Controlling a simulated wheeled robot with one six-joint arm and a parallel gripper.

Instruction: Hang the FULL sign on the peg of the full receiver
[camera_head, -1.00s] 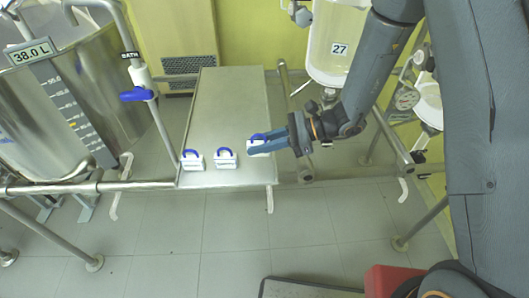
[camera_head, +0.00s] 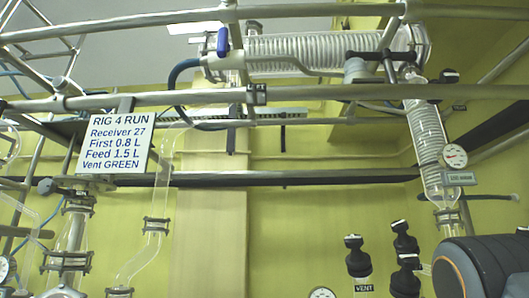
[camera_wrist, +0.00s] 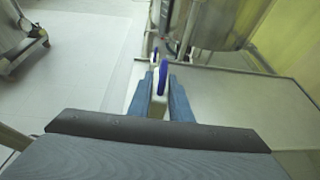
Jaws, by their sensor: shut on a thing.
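In the wrist view my gripper (camera_wrist: 160,92) is shut on a small white sign (camera_wrist: 159,107) with a blue loop (camera_wrist: 163,78) on top, held between two blue fingers. Its lettering is not readable, so I cannot tell whether it says FULL.
A grey metal table (camera_wrist: 240,103) lies to the right in the wrist view, with a steel vessel (camera_wrist: 225,22) beyond. In the head view a board (camera_head: 115,142) reads "RIG 4 RUN, Receiver 27, First 0.8 L, Feed 1.5 L, Vent GREEN". Rails (camera_head: 300,95) and glassware cross above.

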